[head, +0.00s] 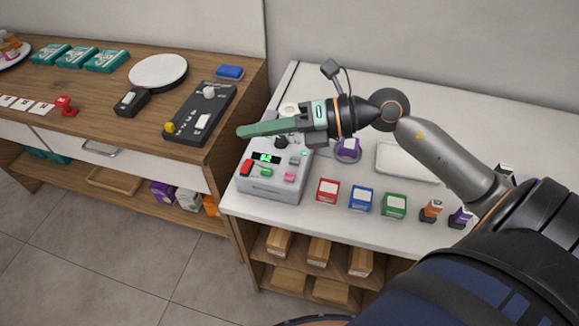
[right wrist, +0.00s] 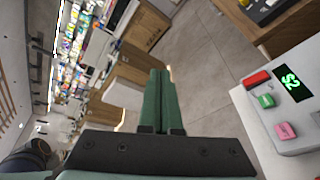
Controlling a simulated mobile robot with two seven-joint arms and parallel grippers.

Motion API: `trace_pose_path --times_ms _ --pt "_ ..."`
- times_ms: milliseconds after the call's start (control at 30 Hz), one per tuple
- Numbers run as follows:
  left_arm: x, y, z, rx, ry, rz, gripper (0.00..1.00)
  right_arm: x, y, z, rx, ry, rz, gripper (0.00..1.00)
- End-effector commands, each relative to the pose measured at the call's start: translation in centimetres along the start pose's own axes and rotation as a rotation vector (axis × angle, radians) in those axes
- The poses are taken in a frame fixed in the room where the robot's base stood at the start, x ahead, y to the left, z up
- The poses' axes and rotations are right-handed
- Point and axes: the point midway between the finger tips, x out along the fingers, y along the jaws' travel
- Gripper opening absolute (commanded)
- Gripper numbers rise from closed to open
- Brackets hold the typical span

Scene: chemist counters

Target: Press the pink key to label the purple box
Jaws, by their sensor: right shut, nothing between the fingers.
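The pink key (head: 290,177) is on the front right of the grey labelling machine (head: 262,187), below a small lit green display. The pink key also shows in the right wrist view (right wrist: 286,130), at the right edge. The purple box (head: 348,148) stands on a round plate just right of the machine, partly hidden by my right arm. My right gripper (head: 240,131) has green fingers, shut and empty, pointing left above the back of the machine. In the right wrist view its fingers (right wrist: 160,73) lie together, apart from the keys. My left gripper is out of view.
Red (head: 246,167) and green (head: 266,172) keys sit near the pink one. A white tray (head: 408,162) lies behind the boxes. A wooden counter (head: 215,95) adjoins at left.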

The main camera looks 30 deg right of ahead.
Motion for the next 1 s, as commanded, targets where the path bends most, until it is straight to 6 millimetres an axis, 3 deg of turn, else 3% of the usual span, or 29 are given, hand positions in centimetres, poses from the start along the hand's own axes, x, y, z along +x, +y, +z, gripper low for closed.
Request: trace_pose_path --times_ms 100,300,833,1000 --pt "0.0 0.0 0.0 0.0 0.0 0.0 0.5 -1.7 -4.0 -0.2 -0.11 0.121 -0.231 0.0" --pt "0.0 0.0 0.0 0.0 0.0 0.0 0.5 -4.6 -7.7 0.2 -0.173 0.21 -0.463 0.0" --pt "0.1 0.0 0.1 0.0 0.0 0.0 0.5 -5.0 -8.6 0.1 -0.177 0.224 -0.499 0.0" --pt "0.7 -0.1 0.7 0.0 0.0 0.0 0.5 -4.7 -9.6 -0.6 -0.176 0.225 -0.498 0.0"
